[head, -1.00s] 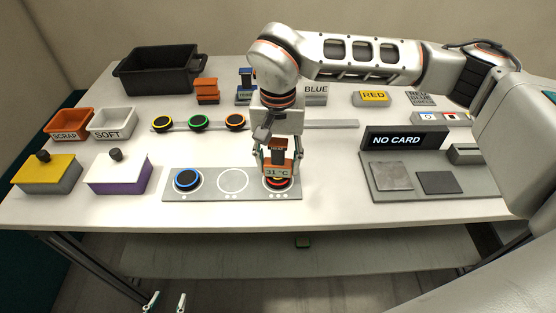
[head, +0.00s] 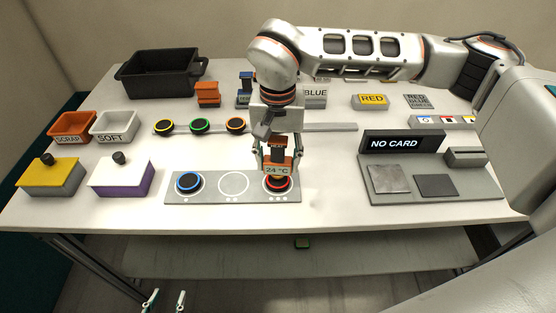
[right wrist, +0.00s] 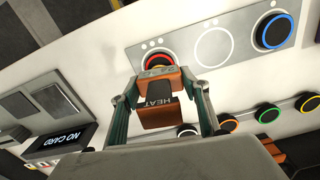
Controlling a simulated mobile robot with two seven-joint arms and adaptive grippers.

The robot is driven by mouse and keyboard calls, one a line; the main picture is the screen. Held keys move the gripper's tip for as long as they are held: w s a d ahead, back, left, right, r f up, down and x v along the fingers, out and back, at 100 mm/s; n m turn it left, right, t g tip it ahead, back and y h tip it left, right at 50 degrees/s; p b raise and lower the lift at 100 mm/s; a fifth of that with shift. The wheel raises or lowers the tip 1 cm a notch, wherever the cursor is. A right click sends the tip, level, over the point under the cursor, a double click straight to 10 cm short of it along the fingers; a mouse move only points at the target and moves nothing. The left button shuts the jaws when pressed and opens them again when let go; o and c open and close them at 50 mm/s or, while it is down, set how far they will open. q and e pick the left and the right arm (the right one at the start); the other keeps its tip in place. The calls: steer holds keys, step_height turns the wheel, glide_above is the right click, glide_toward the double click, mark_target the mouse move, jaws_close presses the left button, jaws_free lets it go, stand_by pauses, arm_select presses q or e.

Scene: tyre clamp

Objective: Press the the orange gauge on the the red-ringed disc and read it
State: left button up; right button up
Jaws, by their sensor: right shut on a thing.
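The orange gauge (head: 276,156) has a dark top and a display reading "24 °C"; its "HEAT" label shows in the right wrist view (right wrist: 154,116). My right gripper (head: 277,152) is shut on it, with a finger on each side (right wrist: 162,92). The gauge is upright over the red-ringed disc (head: 278,183), which sits at the right spot of the grey plate (head: 208,196). The disc is partly hidden by the gauge; I cannot tell whether they touch. My left gripper (head: 165,301) is open and empty at the bottom edge, below the table's front.
A blue-ringed disc (head: 188,183) is at the plate's left; the middle circle is empty. Yellow-, green- and orange-ringed discs (head: 236,125) lie on a strip behind. A "NO CARD" reader (head: 402,142) stands at right. Yellow and purple boxes (head: 120,177) stand at left.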

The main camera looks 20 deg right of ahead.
mark_target(278, 139)
steer(key=shift+r+p, duration=1.6)
steer(key=shift+r, duration=0.9)
arm_select(q)
step_height(278, 139, up, 4)
steer(key=shift+f, duration=0.25)
steer(key=shift+s+a+f+y, duration=0.25)
steer(key=shift+a+f+y, duration=0.05)
steer(key=shift+a+f, duration=0.5)
arm_select(e)
steer(key=s+d+f+n, duration=0.2)
steer(key=d+n, duration=0.2)
steer(key=d, duration=0.6)
steer(key=shift+d+n, duration=0.15)
steer(key=shift+n, duration=0.15)
arm_select(q)
steer(key=shift+d, duration=0.25)
steer(key=shift+r, duration=0.15)
arm_select(e)
steer(key=shift+w, duration=0.1)
